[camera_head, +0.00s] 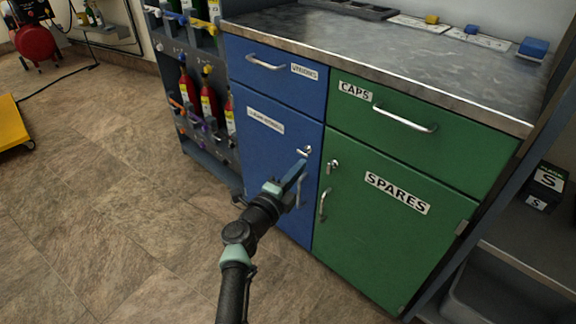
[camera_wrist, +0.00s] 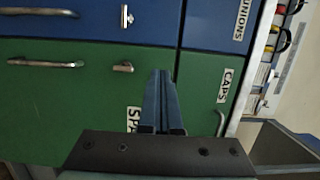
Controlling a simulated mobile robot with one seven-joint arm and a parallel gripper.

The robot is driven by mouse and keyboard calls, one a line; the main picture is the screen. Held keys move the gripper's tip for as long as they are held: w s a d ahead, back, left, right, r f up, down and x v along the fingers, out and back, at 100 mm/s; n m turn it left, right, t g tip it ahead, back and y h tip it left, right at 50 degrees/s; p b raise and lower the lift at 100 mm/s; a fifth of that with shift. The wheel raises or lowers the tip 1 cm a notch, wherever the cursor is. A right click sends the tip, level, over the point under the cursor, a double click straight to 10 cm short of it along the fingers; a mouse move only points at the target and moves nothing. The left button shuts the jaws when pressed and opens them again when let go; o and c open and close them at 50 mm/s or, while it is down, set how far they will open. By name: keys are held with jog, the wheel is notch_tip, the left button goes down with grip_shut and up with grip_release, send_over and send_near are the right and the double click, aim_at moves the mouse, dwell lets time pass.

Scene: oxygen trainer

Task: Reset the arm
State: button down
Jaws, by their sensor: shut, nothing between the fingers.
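My gripper (camera_head: 300,170) is in front of the cabinet, before the blue door (camera_head: 262,150) near its lock and handle, in the head view. It also shows in the wrist view (camera_wrist: 160,76), with its two fingers together and nothing between them. In the wrist view it points at the green SPARES door (camera_wrist: 60,115), which appears turned sideways. I cannot tell how far the fingertips are from the cabinet front. All doors and drawers in view look shut.
A grey worktop (camera_head: 370,45) tops the cabinet, with blue and yellow blocks at its back. A rack of small cylinders (camera_head: 208,100) stands left of the cabinet. A shelf unit (camera_head: 530,230) stands right. The tiled floor (camera_head: 100,190) on the left is mostly clear.

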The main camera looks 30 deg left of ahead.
jog(key=shift+s+a+f+p, duration=0.15)
jog(key=shift+s+p, duration=0.25)
jog(key=shift+s, duration=1)
jog(key=w+d+r+n+t+y, duration=0.2)
jog(key=r, duration=0.8)
jog(key=w+d+r+n+t+y, duration=0.1)
jog(key=d+r+n+t, duration=0.1)
jog(key=r, duration=0.8)
jog(key=s+d+r+n+t+y, duration=0.15)
jog(key=d+r+n, duration=0.25)
jog(key=r, duration=0.5)
jog(key=s+d+r+n+t+y, duration=0.1)
jog(key=s+d+r+n+y, duration=0.2)
jog(key=r, duration=0.6)
jog(key=s+d+r+n+t+h, duration=0.3)
jog(key=s+d+r+n+h, duration=0.45)
jog(key=s+d+r, duration=1)
notch_tip(320, 180, up, 31)
jog(key=d+m+h+p, duration=0.1)
jog(key=p, duration=3.2)
jog(key=shift+w+d, duration=0.15)
jog(key=shift+d, duration=0.05)
jog(key=shift+f, duration=0.1)
